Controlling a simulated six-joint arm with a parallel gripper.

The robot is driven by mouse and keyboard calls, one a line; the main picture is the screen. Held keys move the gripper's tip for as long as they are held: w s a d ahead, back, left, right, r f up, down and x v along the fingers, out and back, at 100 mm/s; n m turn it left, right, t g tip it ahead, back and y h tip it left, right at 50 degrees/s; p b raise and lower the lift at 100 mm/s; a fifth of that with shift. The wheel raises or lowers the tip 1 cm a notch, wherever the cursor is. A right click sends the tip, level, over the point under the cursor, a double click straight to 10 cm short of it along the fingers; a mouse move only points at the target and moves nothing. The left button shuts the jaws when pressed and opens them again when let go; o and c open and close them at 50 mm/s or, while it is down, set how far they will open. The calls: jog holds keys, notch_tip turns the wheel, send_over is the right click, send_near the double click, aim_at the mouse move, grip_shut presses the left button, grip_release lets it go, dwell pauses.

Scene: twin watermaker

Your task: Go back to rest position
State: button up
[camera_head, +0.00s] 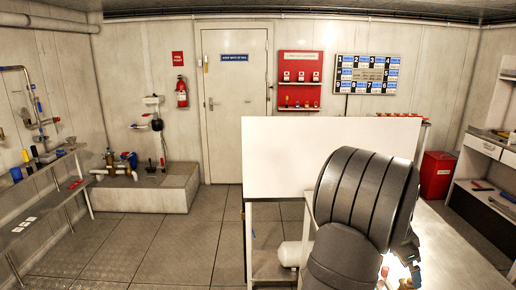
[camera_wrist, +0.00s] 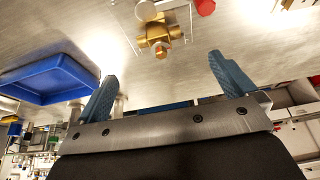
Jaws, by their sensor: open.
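My gripper (camera_wrist: 166,92) shows in the wrist view with its two blue fingers spread wide apart. Nothing is between the fingers. In the head view my dark arm fills the right of centre, and the gripper is mostly hidden behind it. Beyond the fingers in the wrist view, a brass valve fitting (camera_wrist: 159,34) lies against a brushed metal surface (camera_wrist: 230,40), apart from the fingertips.
A blue tray (camera_wrist: 50,80) is left of the gripper in the wrist view, with a red round part (camera_wrist: 205,7) at the top. In the head view a white panel (camera_head: 280,158) stands left of my arm. The floor (camera_head: 165,245) at left is clear.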

aim_at(409, 280)
jog(key=x, duration=0.9)
jog(key=shift+d+f, duration=0.1)
jog(key=shift+f, duration=0.1)
jog(key=shift+d, duration=0.2)
notch_tip(409, 280, up, 4)
jog(key=shift+a+f, duration=0.1)
jog(key=shift+f, duration=0.1)
jog(key=s+d+r, duration=0.3)
jog(key=s+r, duration=0.4)
jog(key=s, duration=0.4)
jog(key=a+f, duration=0.1)
jog(key=a, duration=1.4)
jog(key=w+a+f, duration=0.1)
jog(key=w+f, duration=0.1)
jog(key=w, duration=0.1)
jog(key=w+a+f, duration=0.1)
jog(key=w+f, duration=0.1)
jog(key=w, duration=0.1)
jog(key=w+a+f, duration=0.1)
jog(key=w+f, duration=0.1)
jog(key=w, duration=0.1)
jog(key=shift+w+a+f, duration=0.2)
jog(key=shift+w+a, duration=0.05)
jog(key=shift+a, duration=0.15)
jog(key=f, duration=0.1)
jog(key=w+f, duration=0.1)
jog(key=f, duration=0.1)
jog(key=shift+a, duration=0.2)
jog(key=shift+f, duration=0.55)
